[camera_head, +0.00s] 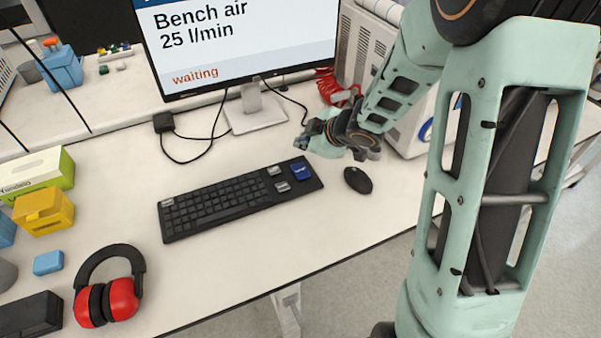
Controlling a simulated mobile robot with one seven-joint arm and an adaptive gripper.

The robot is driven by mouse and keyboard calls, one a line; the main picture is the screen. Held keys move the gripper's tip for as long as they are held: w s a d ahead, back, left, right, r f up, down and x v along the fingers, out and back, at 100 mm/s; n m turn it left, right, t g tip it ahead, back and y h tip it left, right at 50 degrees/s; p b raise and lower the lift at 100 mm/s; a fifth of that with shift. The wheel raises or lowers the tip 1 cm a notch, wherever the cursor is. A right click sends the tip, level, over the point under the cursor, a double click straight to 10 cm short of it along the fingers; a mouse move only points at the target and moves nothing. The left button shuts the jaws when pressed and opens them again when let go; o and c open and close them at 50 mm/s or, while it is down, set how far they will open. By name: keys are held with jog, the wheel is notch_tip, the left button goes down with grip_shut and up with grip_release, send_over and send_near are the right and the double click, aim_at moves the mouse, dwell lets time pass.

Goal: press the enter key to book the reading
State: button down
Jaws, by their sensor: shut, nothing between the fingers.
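A black keyboard (222,206) lies on the white bench in front of the monitor. A larger blue key (301,172) stands out at its right end; its lettering is too small to read, and light grey keys sit near it. My gripper (303,143) is shut and empty, just behind the blue key and the keyboard's right end. It appears above the bench and apart from the keys, though its exact height is hard to tell. The monitor (235,40) reads "Bench air 25 l/min" and "waiting" in red.
A black mouse (357,180) lies right of the keyboard. Red-and-black ear defenders (108,290), a yellow box (43,211) and a small blue block (48,263) are at the left. The monitor stand (254,110) and its cables are behind. The bench front is clear.

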aim_at(302, 172)
jog(key=shift+f+b, duration=3.15)
jog(key=shift+f, duration=0.45)
jog(key=shift+f+b, duration=0.3)
jog(key=shift+f, duration=0.15)
jog(key=shift+f+b, duration=0.3)
jog(key=shift+f, duration=0.05)
jog(key=shift+r+p, duration=0.8)
jog(key=shift+p, duration=0.1)
notch_tip(302, 172, up, 5)
jog(key=p, duration=0.5)
jog(key=shift+r, duration=0.1)
